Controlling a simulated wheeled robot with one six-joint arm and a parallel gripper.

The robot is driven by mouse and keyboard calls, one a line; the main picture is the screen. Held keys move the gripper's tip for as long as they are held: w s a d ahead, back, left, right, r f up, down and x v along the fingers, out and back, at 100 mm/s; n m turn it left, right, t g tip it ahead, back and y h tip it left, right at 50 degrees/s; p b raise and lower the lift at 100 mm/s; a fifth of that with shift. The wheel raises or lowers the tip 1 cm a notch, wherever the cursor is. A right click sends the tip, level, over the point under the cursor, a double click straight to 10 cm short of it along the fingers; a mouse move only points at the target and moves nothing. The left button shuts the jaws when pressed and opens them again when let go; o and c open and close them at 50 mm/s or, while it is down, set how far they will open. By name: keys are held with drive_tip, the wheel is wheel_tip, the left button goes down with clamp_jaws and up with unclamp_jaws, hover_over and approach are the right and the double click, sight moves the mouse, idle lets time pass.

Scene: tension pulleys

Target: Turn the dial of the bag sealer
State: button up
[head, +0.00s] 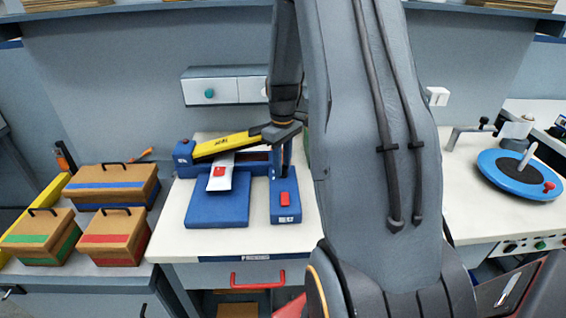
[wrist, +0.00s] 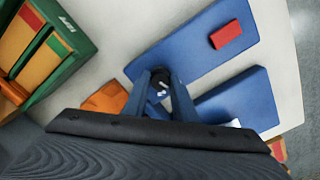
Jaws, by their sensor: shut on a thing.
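The bag sealer (head: 217,206) stands on the white bench in the head view, with a blue base, a raised yellow arm (head: 226,145) and a blue side block with a red button (head: 285,199). A white bag with a red square (head: 219,172) lies under the yellow arm. My gripper (wrist: 160,86) points down at the rear end of the side block. In the wrist view its two fingers are shut around a small dark dial (wrist: 155,93) with white marks. The fingers hide much of the dial. The red button (wrist: 227,33) also shows there.
Wooden boxes with blue, green and red bands (head: 112,186) stand on the left. A drawer with a red handle (head: 257,281) is below the bench. A blue turntable (head: 520,176) is on the right. A green case (wrist: 50,45) stands close to my gripper in the wrist view.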

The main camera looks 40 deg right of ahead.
drive_tip(key=shift+n, duration=1)
drive_tip(key=shift+p, duration=0.3)
drive_tip(key=o, duration=1)
drive_tip(key=shift+o, duration=0.2)
drive_tip(key=shift+r, duration=0.15)
wheel_tip(320, 180, up, 8)
drive_tip(key=shift+f+b, duration=0.2)
drive_tip(key=shift+b, duration=0.9)
